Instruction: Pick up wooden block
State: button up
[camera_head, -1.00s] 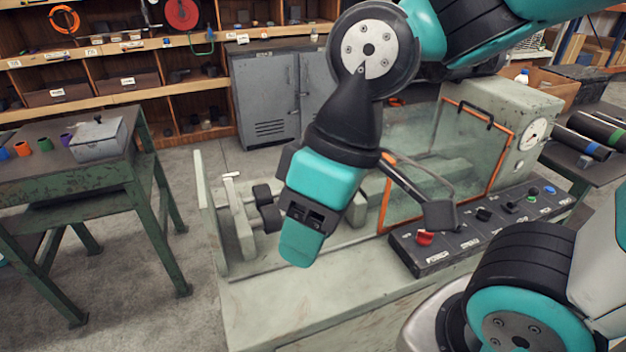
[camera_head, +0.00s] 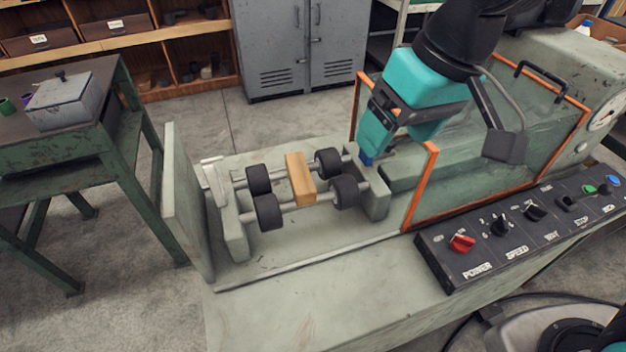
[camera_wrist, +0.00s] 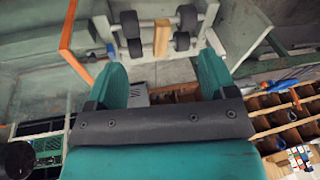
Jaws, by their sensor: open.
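The wooden block (camera_head: 300,178) is a light brown bar lying across two metal rods, between two pairs of black rollers on the grey-green machine. It also shows in the wrist view (camera_wrist: 162,38), beyond and between my fingers. My gripper (camera_head: 372,140) is teal, to the right of the block and above the machine, by the orange-framed clear guard. In the wrist view my two teal fingers (camera_wrist: 163,85) stand apart with nothing between them. My gripper is apart from the block.
The clear guard with its orange frame (camera_head: 418,190) stands right of the rollers. Black rollers (camera_head: 267,211) flank the block closely. An upright grey-green plate (camera_head: 186,200) closes the left end. A control panel (camera_head: 520,225) with knobs lies along the front right. A green table (camera_head: 85,150) stands left.

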jog(key=w+a+f+m+t+h+b, duration=0.25)
jog(key=w+a+f+b, duration=0.35)
jog(key=w+a+f, duration=0.5)
jog(key=p, duration=0.1)
send_over(299, 172)
jog(key=s, duration=0.2)
jog(key=shift+m+t+y, duration=0.25)
jog(key=f, duration=0.9)
jog(key=shift+s+d+f, duration=0.15)
jog(key=shift+s+f, duration=0.05)
jog(key=shift+d+p+x, duration=0.2)
jog(key=shift+p+x, duration=0.75)
jog(key=shift+x, duration=2.15)
jog(key=shift+w+a, duration=0.1)
jog(key=shift+w, duration=0.1)
jog(key=shift+c, duration=0.4)
jog(key=c, duration=1)
